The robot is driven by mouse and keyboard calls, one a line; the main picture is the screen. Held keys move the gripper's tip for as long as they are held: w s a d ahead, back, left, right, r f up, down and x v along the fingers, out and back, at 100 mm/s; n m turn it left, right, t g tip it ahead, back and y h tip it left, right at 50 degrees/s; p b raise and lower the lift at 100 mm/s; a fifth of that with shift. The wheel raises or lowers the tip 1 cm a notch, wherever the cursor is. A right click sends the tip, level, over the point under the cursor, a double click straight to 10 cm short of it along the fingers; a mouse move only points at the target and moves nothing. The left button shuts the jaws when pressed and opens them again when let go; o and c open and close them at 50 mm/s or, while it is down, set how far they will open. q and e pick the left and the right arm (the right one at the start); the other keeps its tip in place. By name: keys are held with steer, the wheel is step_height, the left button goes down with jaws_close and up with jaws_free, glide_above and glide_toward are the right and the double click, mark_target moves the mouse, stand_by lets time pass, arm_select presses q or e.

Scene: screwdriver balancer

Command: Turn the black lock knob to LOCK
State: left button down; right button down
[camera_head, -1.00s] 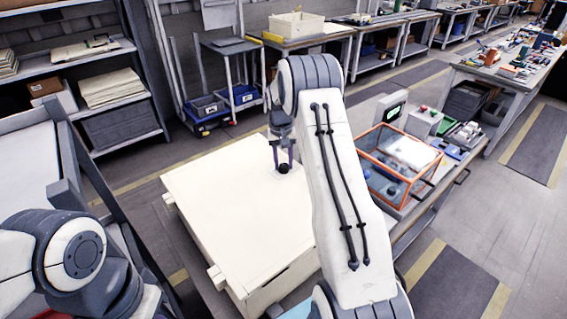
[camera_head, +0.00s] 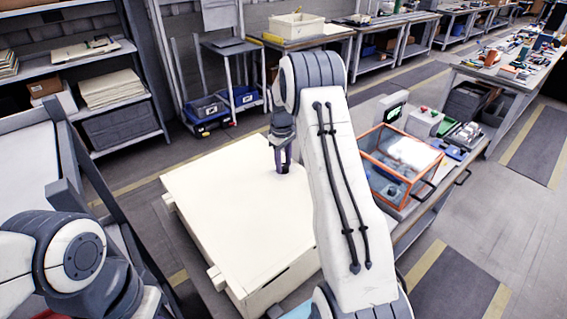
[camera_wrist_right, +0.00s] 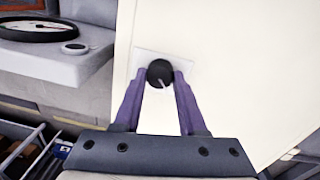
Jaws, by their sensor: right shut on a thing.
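The black lock knob (camera_wrist_right: 159,72) sits on a small white plate (camera_wrist_right: 143,62) on the cream panel, seen in the right wrist view. A pale pointer line on the knob points down and slightly right in that view. My right gripper (camera_wrist_right: 160,78) has its two purple fingers closed on opposite sides of the knob. In the head view the right gripper (camera_head: 283,168) is at the top of the large cream box (camera_head: 235,215), and its fingers hide the knob. No LOCK lettering can be read. My left gripper is out of view.
An orange-framed clear case (camera_head: 400,160) stands on a bench right of my right arm. Shelving (camera_head: 100,90) and a blue-binned cart (camera_head: 235,95) stand behind the box. The rest of the box top is clear.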

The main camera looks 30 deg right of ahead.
steer(key=shift+r+n, duration=0.1)
steer(key=shift+n, duration=0.2)
stand_by(0.4)
steer(key=shift+c, duration=2.3)
jaws_free()
step_height(320, 180, up, 10)
steer(key=b, duration=0.2)
steer(key=shift+a+r+b, duration=0.2)
steer(key=shift+a+b, duration=0.05)
steer(key=shift+b, duration=0.05)
